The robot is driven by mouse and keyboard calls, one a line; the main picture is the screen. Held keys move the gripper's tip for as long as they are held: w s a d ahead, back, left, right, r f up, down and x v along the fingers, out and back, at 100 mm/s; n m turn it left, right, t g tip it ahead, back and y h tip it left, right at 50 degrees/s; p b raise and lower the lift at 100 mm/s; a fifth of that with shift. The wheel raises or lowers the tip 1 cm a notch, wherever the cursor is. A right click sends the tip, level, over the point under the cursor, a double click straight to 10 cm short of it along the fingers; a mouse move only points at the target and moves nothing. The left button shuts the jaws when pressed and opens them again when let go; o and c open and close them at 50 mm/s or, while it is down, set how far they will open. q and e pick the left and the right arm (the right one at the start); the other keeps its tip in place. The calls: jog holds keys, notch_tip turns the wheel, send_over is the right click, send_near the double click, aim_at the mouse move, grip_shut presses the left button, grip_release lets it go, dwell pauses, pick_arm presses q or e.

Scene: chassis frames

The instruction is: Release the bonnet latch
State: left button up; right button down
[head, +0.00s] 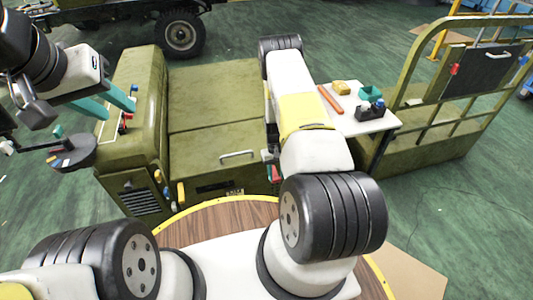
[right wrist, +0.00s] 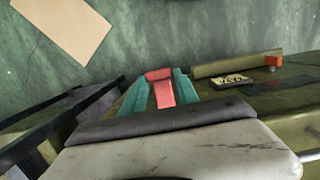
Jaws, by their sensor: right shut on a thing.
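The bonnet is an olive-green panel (head: 205,158) with a pale bar handle (head: 237,155), lying closed as far as I can see. A red latch handle (right wrist: 162,93) shows in the right wrist view between the teal fingers of my right gripper (right wrist: 160,78), which is shut on it. In the head view only a small red piece (head: 275,173) shows beside my right arm, which hides most of that gripper. My left gripper (head: 119,112) is open and empty, its teal fingers apart, above the left green housing.
A white-topped side table (head: 372,125) at the right holds a yellow block (head: 342,88), an orange-red rod (head: 330,99) and a dark holder (head: 370,110). Green railings (head: 420,90) stand beyond it. Small coloured parts (head: 160,180) sit on the left housing's front.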

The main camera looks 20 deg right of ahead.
aim_at(275, 174)
jog(key=shift+w+r+g, duration=0.15)
jog(key=shift+r+g, duration=0.05)
jog(key=shift+g, duration=0.1)
dwell(0.4)
jog(key=c, duration=0.9)
grip_release()
jog(key=shift+v, duration=3.9)
